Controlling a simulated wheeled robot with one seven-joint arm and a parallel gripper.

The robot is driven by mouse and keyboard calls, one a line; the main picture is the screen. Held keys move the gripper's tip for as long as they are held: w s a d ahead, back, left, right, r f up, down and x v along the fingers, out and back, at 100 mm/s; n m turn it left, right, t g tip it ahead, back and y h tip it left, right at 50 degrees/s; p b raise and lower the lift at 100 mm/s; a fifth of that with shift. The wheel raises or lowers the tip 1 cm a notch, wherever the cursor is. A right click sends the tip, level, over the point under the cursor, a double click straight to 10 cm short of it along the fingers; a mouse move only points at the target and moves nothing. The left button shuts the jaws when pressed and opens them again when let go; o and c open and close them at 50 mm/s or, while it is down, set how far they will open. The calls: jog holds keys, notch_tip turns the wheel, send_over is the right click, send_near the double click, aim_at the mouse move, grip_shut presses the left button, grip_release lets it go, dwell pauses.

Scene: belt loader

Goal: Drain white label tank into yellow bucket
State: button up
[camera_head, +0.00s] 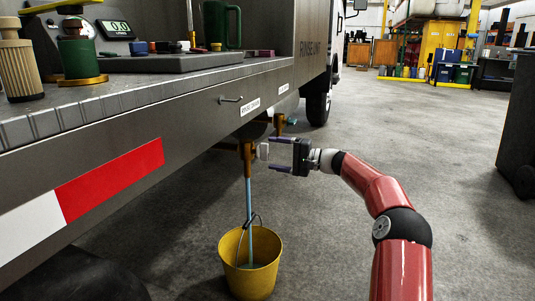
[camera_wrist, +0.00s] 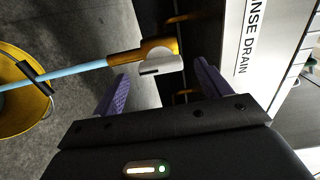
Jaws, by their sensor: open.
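A brass drain valve (camera_head: 247,152) hangs under the truck body below a white label (camera_head: 250,106); the wrist view reads this label (camera_wrist: 246,38) as ending in "NSE DRAIN". A light blue stream (camera_head: 249,205) runs straight down from the valve into the yellow bucket (camera_head: 262,243) on the floor, where some blue shows inside. The wrist view also shows the valve (camera_wrist: 128,56), the stream (camera_wrist: 60,77) and the bucket (camera_wrist: 12,110). My gripper (camera_head: 270,156) is open beside the valve. Its pale handle (camera_wrist: 161,66) lies just ahead, between the fingers' lines.
A second brass valve (camera_head: 279,122) hangs farther back under another white label (camera_head: 284,86). A dark cabinet (camera_head: 519,125) stands at right. The floor around the bucket is clear.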

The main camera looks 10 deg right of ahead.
jog(key=v, duration=0.3)
jog(key=shift+s+d, duration=0.2)
jog(key=shift+d, duration=0.1)
